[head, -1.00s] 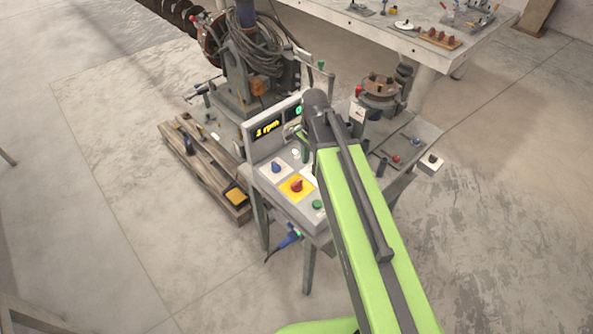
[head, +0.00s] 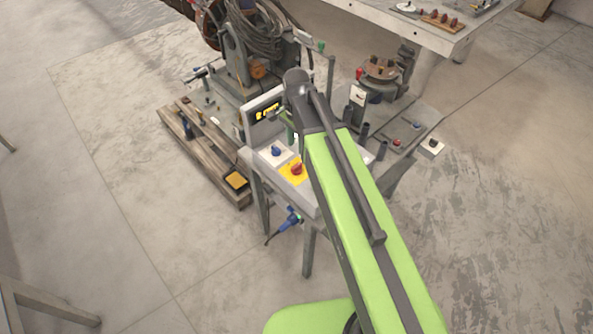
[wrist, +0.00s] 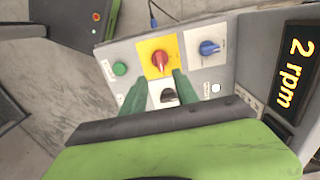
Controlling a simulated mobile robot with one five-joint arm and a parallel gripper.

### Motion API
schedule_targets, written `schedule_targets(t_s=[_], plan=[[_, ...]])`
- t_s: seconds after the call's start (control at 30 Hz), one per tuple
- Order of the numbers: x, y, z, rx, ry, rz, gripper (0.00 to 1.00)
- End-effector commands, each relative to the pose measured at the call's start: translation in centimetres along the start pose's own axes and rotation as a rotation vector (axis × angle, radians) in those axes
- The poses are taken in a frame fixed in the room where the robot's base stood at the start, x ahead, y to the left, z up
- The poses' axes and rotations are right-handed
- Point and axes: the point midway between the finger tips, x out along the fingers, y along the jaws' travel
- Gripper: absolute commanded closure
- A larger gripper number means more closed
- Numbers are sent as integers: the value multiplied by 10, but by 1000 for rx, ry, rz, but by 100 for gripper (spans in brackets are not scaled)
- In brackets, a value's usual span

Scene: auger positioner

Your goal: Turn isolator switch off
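A red rotary knob on a yellow plate, which looks like the isolator switch, is on the grey control panel in the head view (head: 297,169). It also shows in the wrist view (wrist: 159,58). A blue knob (wrist: 208,48), a green button (wrist: 120,69) and a black knob (wrist: 168,96) are around it on the panel. My gripper (wrist: 161,80) has its two green fingers apart, with nothing seen between the tips. In the wrist view the tips appear just below the red knob; I cannot tell whether they touch the panel. In the head view my arm hides most of the gripper.
A display (wrist: 294,73) reads "2 rpm" beside the knobs. A wooden pallet (head: 205,150) lies left of the panel stand. A machine with coiled cable (head: 262,35) stands behind. A worktable (head: 410,30) is at the back right. The floor in front is clear.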

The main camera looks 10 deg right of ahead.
Motion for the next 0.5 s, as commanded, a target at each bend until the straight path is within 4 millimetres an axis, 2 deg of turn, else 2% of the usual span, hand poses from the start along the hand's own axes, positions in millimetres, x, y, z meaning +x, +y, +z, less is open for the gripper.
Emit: schedule_targets(t_s=[0.03, 0.4, 0.5], plan=[[22, 0, 0, 0, 0, 0, 64], [96, 0, 0, 0, 0, 0, 64], [107, 0, 0, 0, 0, 0, 64]])
